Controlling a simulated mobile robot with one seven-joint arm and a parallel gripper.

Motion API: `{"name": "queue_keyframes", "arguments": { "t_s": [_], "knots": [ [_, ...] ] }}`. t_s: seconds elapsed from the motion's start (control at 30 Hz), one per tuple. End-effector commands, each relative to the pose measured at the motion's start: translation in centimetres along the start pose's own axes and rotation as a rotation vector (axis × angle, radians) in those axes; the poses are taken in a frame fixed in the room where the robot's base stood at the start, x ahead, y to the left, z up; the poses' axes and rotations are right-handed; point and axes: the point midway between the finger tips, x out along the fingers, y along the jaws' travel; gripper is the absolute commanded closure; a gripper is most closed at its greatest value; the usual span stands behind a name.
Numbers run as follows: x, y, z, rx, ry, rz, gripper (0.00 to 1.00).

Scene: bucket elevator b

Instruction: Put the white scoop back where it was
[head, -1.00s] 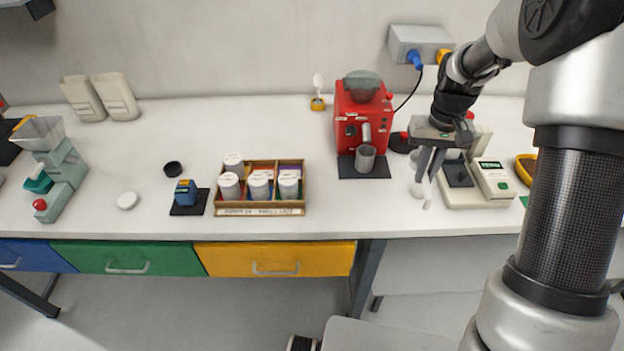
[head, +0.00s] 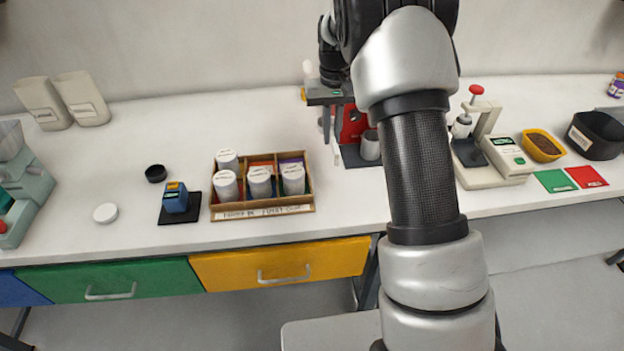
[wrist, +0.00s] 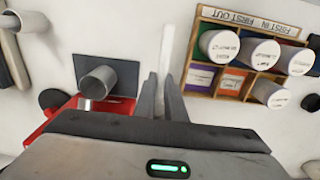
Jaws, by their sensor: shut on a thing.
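My gripper (head: 326,120) is over the bench between the red machine and the box of jars. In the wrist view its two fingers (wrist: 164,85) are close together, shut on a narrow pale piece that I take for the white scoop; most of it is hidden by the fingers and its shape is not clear. A white spoon-shaped piece (head: 308,68) stands upright at the back of the bench, just behind my gripper. A bit of its yellow holder (head: 302,93) shows; my gripper hides the rest.
The red machine (wrist: 40,120) with a grey cup (wrist: 98,82) is close beside my gripper. On the other side stands a wooden box (head: 262,212) of white-lidded jars. A press with a scale (head: 493,165) stands farther right.

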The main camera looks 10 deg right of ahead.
Motion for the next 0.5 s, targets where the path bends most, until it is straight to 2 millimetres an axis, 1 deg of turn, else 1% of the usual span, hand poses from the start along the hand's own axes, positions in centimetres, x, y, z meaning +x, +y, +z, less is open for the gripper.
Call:
{"name": "queue_keyframes", "arguments": {
  "t_s": [0.03, 0.13, 0.4, 0.5],
  "knots": [
    [0.5, -0.1, -0.6, -0.004, 0.001, 0.001, 1.00],
    [1.0, -0.2, -1.0, -0.007, -0.001, 0.001, 1.00],
    [5.6, -0.2, -1.0, -0.007, -0.002, 0.001, 1.00],
    [6.4, -0.2, -1.1, -0.007, -0.001, 0.001, 1.00]
  ]
}}
